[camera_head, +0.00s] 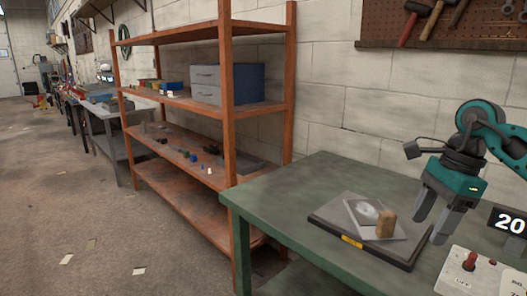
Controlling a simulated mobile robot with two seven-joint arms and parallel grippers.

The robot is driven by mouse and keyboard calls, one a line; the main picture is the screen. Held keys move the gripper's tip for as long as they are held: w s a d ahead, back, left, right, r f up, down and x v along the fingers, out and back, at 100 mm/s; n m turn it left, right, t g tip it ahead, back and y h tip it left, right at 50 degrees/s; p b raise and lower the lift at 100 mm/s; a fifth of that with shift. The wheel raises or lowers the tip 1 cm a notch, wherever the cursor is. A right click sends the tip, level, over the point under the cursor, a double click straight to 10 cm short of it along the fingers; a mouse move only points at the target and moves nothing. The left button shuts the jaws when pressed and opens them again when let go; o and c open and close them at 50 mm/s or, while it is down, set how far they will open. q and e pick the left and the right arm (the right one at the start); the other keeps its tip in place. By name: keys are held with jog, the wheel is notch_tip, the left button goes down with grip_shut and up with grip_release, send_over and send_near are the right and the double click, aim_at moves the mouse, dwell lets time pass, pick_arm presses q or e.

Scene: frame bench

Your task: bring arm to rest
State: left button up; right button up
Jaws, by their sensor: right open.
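My right gripper (433,223) hangs at the right of the head view, on a teal and dark grey arm that comes in from the right edge. Its grey fingers point down over the right side of a dark board. The fingers are apart, with nothing seen between them. The dark board (333,234) lies on the green bench (290,191). My left gripper is out of view.
A control box with a red knob (469,259) and a sign reading 20 (510,223) stand at the right front. A rust-orange shelf (180,101) with a blue-grey drawer box (228,83) stands to the left. Tools hang on a pegboard (380,23). The bench's left part is clear.

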jog(key=s+a+f+m+t+y, duration=0.1)
jog(key=a+f+m+t+y, duration=0.3)
jog(key=a+m+y, duration=0.7)
jog(key=s+a+f+m+t+y, duration=0.1)
jog(key=a+f+m+t+y, duration=0.35)
jog(key=a, duration=1.15)
jog(key=s+d+f+m+t+h, duration=0.1)
jog(key=d+f+m+t+h, duration=0.35)
jog(key=m, duration=0.75)
jog(key=s+d+f+m+t+h, duration=0.1)
jog(key=d+f+m+t+h, duration=0.35)
jog(key=m, duration=0.75)
jog(key=s+d+f+m+g+h, duration=0.2)
jog(key=s+f+m+g+h, duration=0.5)
jog(key=s+f+m, duration=0.4)
notch_tip(320, 180, down, 6)
jog(key=shift+s+d+r, duration=0.25)
jog(key=shift+s+d, duration=0.05)
jog(key=shift+s, duration=0.45)
